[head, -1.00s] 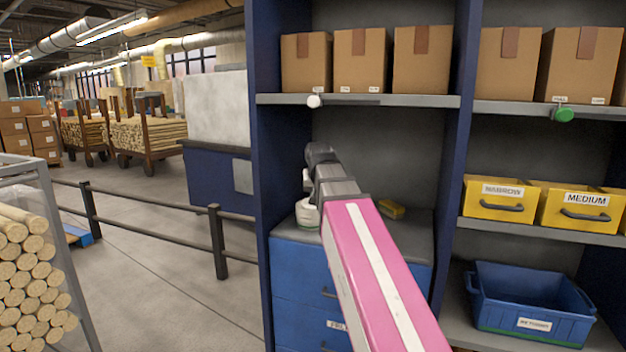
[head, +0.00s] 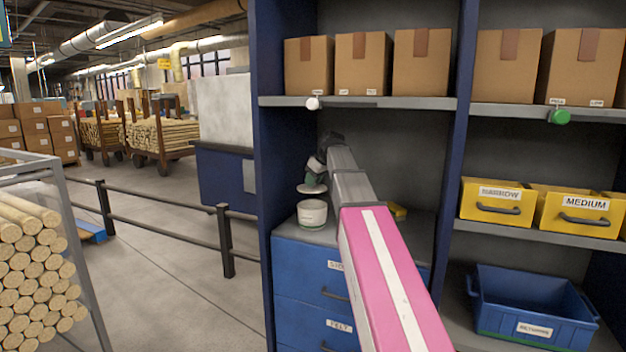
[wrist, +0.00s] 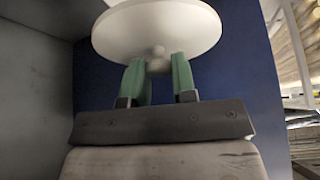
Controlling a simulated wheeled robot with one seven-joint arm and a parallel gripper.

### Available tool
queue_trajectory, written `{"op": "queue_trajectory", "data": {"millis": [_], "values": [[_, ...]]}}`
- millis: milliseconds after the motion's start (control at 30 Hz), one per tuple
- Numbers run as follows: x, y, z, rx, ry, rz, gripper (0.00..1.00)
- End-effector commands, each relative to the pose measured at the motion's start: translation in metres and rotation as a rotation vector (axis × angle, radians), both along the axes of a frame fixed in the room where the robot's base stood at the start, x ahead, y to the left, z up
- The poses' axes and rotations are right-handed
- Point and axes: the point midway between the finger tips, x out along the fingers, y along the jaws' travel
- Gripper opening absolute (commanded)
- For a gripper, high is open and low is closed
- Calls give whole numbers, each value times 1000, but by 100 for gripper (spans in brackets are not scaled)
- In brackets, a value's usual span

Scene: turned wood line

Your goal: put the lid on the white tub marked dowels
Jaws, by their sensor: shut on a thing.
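A white tub (head: 312,214) stands on top of the blue drawer cabinet, near its left side in the bay. Writing on its front is too small to read. My gripper (head: 314,180) is above the tub, with green fingers. It is shut on the knob of a round white lid (head: 311,189). The lid hangs roughly level just over the tub, with a small gap between them. In the wrist view the lid (wrist: 157,30) spreads beyond the gripper fingers (wrist: 158,66), which pinch its knob. The tub does not show there.
The blue drawer cabinet (head: 300,262) stands against the dark blue upright (head: 266,170) on the left. A shelf (head: 390,103) with cardboard boxes is above. A yellow object (head: 398,211) lies behind my arm. Yellow bins (head: 497,203) and a blue bin (head: 530,305) are right.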

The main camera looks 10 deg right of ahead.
Motion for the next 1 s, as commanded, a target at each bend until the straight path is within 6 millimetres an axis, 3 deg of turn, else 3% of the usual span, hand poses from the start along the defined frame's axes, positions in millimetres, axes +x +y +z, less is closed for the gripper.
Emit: {"op": "queue_trajectory", "data": {"millis": [600, 1000], "values": [[0, 0, -49, -1, 1, -2, 3], [0, 0, -56, -1, 0, -3, 3]]}}
